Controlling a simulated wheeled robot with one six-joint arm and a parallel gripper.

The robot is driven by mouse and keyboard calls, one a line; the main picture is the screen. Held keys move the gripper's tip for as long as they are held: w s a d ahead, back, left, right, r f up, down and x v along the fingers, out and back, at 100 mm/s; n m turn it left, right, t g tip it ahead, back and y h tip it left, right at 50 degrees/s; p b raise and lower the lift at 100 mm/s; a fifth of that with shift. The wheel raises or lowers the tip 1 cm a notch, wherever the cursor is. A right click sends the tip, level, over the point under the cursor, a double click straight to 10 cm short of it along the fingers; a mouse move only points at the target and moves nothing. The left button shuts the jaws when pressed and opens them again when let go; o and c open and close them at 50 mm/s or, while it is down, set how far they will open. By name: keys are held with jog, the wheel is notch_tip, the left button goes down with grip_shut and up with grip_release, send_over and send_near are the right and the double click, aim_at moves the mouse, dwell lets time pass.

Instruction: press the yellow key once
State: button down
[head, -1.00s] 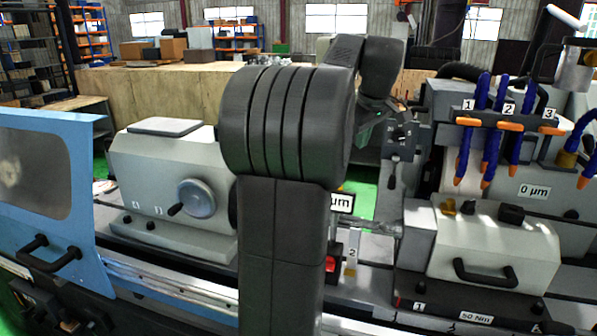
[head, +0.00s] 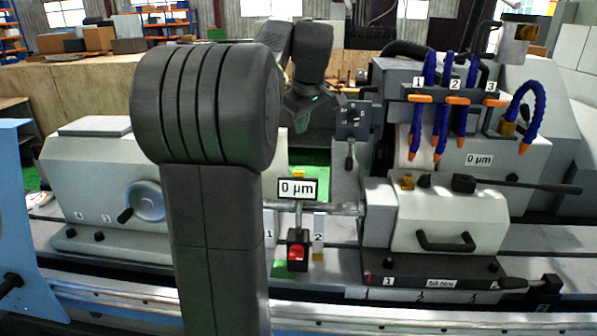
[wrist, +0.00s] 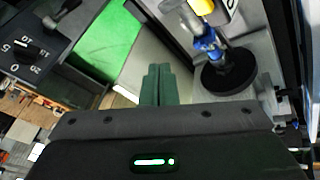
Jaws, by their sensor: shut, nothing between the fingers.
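No yellow part in view is clearly a key. In the head view a small yellow patch (head: 317,257) shows at the foot of the plate marked 2, right of a red button (head: 297,252) on a black box. In the head view my arm covers the middle left, and the fingertips cannot be made out.
A dial panel (wrist: 28,45) is at the left of the wrist view. A blue jointed part with a yellow end (wrist: 205,5) stands near a black disc (wrist: 229,78). Blue hoses with orange nozzles (head: 457,101) and a long black lever (head: 530,186) are at right.

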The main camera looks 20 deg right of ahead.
jog(key=b, duration=0.5)
send_over(299, 174)
jog(key=w+d, duration=0.1)
jog(key=w, duration=0.2)
notch_tip(299, 174, down, 5)
jog(key=shift+s+f+b, duration=0.7)
jog(key=shift+f+b, duration=0.05)
jog(key=shift+f, duration=0.25)
jog(key=shift+f, duration=0.1)
dwell(0.4)
jog(key=shift+s+a+f, duration=0.1)
jog(key=shift+s+f, duration=0.05)
jog(key=shift+f, duration=0.15)
jog(key=shift+s+f+b, duration=0.1)
jog(key=shift+f+b, duration=0.3)
dwell(0.7)
jog(key=shift+r, duration=0.15)
jog(key=shift+w+r+p, duration=0.3)
jog(key=shift+r+p, duration=0.4)
jog(key=shift+p, duration=0.3)
